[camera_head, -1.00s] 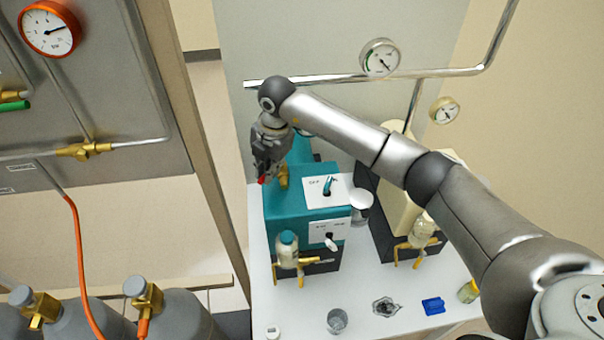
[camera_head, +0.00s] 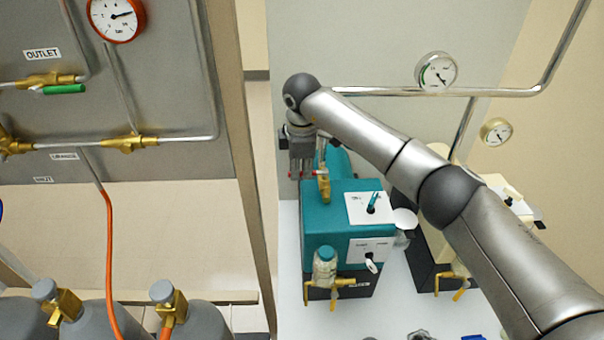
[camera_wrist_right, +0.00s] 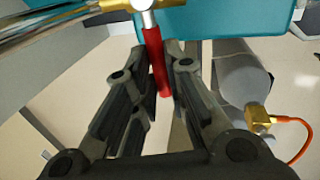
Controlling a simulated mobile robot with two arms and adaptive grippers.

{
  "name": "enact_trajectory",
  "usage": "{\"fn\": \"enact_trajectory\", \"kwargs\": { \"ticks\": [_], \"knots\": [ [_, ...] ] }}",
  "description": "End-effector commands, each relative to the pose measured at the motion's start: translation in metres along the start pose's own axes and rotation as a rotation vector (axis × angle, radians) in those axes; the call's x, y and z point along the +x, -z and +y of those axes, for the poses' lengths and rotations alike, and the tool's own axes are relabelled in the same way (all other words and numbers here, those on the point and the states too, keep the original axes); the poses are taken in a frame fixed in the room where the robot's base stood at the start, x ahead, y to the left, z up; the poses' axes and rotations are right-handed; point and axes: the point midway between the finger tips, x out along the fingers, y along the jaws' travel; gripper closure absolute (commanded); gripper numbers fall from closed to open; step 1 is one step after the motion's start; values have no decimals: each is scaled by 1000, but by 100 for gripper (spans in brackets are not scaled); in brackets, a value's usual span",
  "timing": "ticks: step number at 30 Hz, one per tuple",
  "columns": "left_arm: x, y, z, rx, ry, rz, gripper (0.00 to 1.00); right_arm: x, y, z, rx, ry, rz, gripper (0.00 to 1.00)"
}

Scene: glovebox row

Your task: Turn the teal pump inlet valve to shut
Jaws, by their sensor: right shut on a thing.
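The teal pump (camera_head: 325,222) stands on the white bench. Its inlet valve has a brass body (camera_head: 324,188) at the pump's left rear. The valve's red lever (camera_wrist_right: 155,60) hangs from a silver hub in the right wrist view and runs down between my fingers. In the head view the lever points left from the brass body, roughly level. My right gripper (camera_head: 303,177) is shut on the red lever; it also shows in the right wrist view (camera_wrist_right: 158,112). The fingers partly hide the lever. My left gripper is in neither view.
A cream pump (camera_head: 436,235) stands to the right under my right arm. Gas cylinders (camera_head: 205,315) and a grey panel (camera_head: 140,90) are left.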

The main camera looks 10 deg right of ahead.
Motion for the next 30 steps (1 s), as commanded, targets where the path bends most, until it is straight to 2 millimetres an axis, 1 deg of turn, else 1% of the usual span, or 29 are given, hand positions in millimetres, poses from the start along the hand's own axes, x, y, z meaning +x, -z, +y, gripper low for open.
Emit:
{"fn": "enact_trajectory", "kwargs": {
  "ticks": [7, 20, 21, 25, 26, 30],
  "knots": [
    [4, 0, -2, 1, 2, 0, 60, 0, 1, 4, 56, -2, -7, 100],
    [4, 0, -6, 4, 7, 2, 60, 0, 0, 5, 71, -3, -9, 100],
    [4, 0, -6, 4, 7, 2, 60, 0, 0, 5, 71, -3, -9, 85],
    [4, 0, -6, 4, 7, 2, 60, 0, 0, 5, 70, -3, -10, 69],
    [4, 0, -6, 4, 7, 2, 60, 0, 0, 5, 69, -2, -10, 66],
    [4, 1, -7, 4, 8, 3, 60, 0, 0, 4, 67, -1, -10, 66]
  ]
}}
